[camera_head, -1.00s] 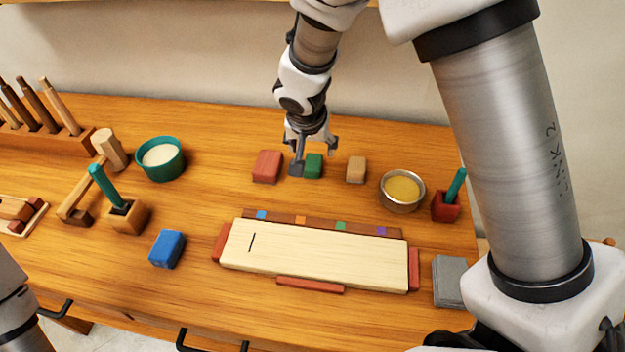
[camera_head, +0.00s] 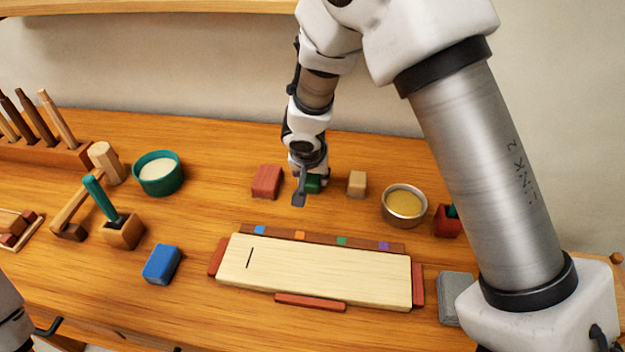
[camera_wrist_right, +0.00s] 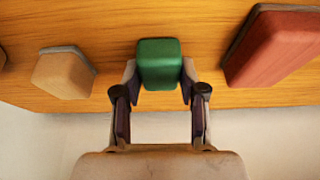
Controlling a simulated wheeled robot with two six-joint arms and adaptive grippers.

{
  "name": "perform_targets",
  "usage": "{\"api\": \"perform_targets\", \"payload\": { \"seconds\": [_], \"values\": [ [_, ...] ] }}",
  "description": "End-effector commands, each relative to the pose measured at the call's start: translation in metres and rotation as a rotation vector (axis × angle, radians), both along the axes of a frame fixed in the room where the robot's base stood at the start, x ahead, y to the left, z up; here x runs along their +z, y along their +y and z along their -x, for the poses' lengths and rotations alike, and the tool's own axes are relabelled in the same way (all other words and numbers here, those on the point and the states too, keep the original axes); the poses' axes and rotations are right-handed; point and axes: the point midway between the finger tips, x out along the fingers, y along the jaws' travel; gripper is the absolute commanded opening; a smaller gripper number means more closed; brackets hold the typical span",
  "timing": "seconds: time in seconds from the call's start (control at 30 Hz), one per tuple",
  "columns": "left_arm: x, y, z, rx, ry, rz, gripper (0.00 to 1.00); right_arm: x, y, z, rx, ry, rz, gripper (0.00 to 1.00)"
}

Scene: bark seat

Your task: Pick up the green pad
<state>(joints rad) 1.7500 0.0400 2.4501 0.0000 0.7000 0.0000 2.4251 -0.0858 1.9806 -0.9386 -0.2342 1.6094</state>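The green pad (camera_head: 313,184) rests on the wooden table between a red block and a tan block, partly hidden by my right gripper in the head view. My right gripper (camera_head: 307,190) is over it, pointing down. In the right wrist view the green pad (camera_wrist_right: 159,62) lies between the two fingertips of the right gripper (camera_wrist_right: 159,80), one on each side, very close to its edges. The fingers are apart; firm contact cannot be made out. Only a piece of my left arm shows at the lower left edge; its gripper is out of view.
The red block (camera_head: 266,182) and tan block (camera_head: 357,183) stand close on either side. A metal bowl (camera_head: 404,206) is to the right. A pale board (camera_head: 315,270) lies in front, with a blue block (camera_head: 161,264) at its left. A teal bowl (camera_head: 159,173) is further left.

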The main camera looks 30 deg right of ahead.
Motion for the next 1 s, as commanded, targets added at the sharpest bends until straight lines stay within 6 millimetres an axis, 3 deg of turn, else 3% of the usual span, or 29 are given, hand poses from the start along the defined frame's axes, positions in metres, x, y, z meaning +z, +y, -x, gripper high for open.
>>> {"api": "perform_targets", "payload": {
  "seconds": [0.27,0.5,0.7,1.0],
  "values": [
    [0.003,0.0,0.0,0.0,0.0,0.0,0.4,0.004,0.0,0.0,0.0,0.0,0.0,0.04],
    [0.027,0.0,0.0,0.0,0.0,0.0,0.4,0.058,0.0,-0.001,-0.001,-0.005,-0.001,0.04],
    [0.033,0.0,0.0,0.0,0.0,0.0,0.4,0.094,0.0,0.0,-0.001,-0.002,-0.001,0.04],
    [0.033,0.0,0.0,0.0,0.0,0.0,0.4,0.1,0.0,0.0,0.0,0.001,-0.001,0.04]
  ]
}}
